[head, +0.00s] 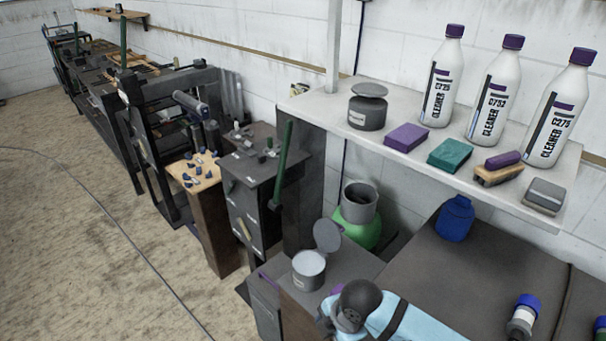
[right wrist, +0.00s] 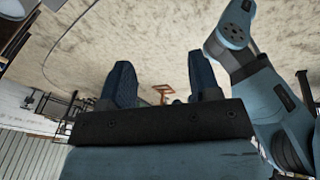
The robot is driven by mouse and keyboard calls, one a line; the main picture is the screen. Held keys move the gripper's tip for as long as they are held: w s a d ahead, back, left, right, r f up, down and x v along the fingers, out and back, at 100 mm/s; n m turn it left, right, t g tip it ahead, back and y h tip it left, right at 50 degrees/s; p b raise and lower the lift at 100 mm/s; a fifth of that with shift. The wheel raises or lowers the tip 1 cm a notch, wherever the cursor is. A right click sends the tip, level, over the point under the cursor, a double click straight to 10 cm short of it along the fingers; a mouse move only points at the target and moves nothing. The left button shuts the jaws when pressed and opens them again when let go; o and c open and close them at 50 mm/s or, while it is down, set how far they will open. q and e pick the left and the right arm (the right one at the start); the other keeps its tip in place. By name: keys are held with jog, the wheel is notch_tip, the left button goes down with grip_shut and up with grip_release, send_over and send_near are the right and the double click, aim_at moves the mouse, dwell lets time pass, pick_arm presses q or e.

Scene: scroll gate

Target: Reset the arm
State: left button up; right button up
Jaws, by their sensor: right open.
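My right gripper (right wrist: 162,88) shows in the right wrist view with its two dark blue fingers wide apart. Nothing is between the fingers, and the speckled floor lies beyond them. A light blue link of my own arm (right wrist: 262,95) runs along the right side of that view. In the head view, a light blue and black part of my arm (head: 385,315) shows at the bottom centre, near the bench with the grey pot (head: 308,270). No gripper fingers show in the head view. My left gripper is in neither view.
A white shelf (head: 335,120) holds several white cleaner bottles (head: 497,95), sponges and a brush. Below it are a green container (head: 358,230), a blue bottle (head: 455,218) and a dark worktop (head: 450,270). Dark cabinets (head: 262,175) stand left. The floor (head: 80,230) is open, crossed by a cable.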

jog(key=s+d+m+t+p, duration=0.6)
jog(key=s+d+m+t, duration=0.3)
jog(key=m, duration=1.1)
jog(key=s+d, duration=0.4)
jog(key=shift+s+d+f+t, duration=0.35)
jog(key=shift+d+f+t, duration=0.05)
